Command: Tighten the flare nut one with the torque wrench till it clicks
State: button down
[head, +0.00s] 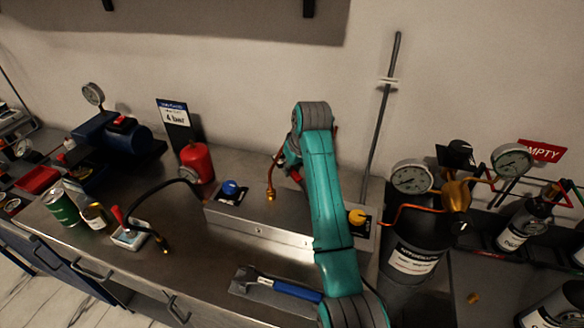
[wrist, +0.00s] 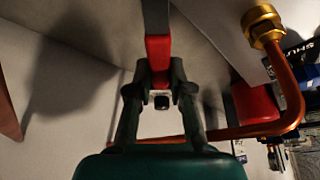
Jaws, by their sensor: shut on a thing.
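My gripper (wrist: 158,85) is shut on the red grip of a tool (wrist: 157,48), whose grey steel shaft runs up out of the wrist view. It looks like the torque wrench, but its head is out of that view. A brass flare nut (wrist: 262,24) sits on the end of a bent copper pipe (wrist: 285,110), to the right of the held tool and apart from it. In the head view a copper pipe with a brass nut (head: 271,193) stands left of my arm. My arm mostly hides the gripper there. I cannot tell which nut is number one.
A blue-handled wrench (head: 285,288) lies on the front of the bench. A steel block (head: 255,228) carries a blue knob (head: 230,188) and a yellow knob (head: 357,216). A red cylinder (head: 196,162) stands behind. Gauges (head: 411,177) and dark bottles crowd the right.

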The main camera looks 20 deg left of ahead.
jog(key=shift+w+d+m+h, duration=0.3)
jog(key=shift+w+d+m, duration=0.45)
jog(key=shift+m, duration=0.15)
dwell(1.0)
jog(key=shift+w+d+m+t+h, duration=0.2)
jog(key=shift+w+d+m, duration=0.1)
jog(key=shift+d+m, duration=0.3)
jog(key=shift+w+d+m+t+h, duration=0.2)
jog(key=shift+w+d+m, duration=0.1)
jog(key=shift+d+m, duration=0.25)
dwell(0.9)
jog(key=shift+s+a+n+y, duration=0.15)
jog(key=shift+s+a+n, duration=0.1)
jog(key=shift+a+n, duration=0.25)
jog(key=shift+s+a+n+y, duration=0.15)
jog(key=shift+s+a+n, duration=0.1)
jog(key=shift+a+n, duration=0.2)
dwell(0.6)
jog(key=shift+w+a, duration=0.45)
jog(key=shift+w, duration=0.25)
jog(key=shift+w+a, duration=0.4)
jog(key=shift+w, duration=0.25)
jog(key=shift+w+a, duration=0.45)
jog(key=shift+w, duration=0.25)
jog(key=shift+r, duration=0.1)
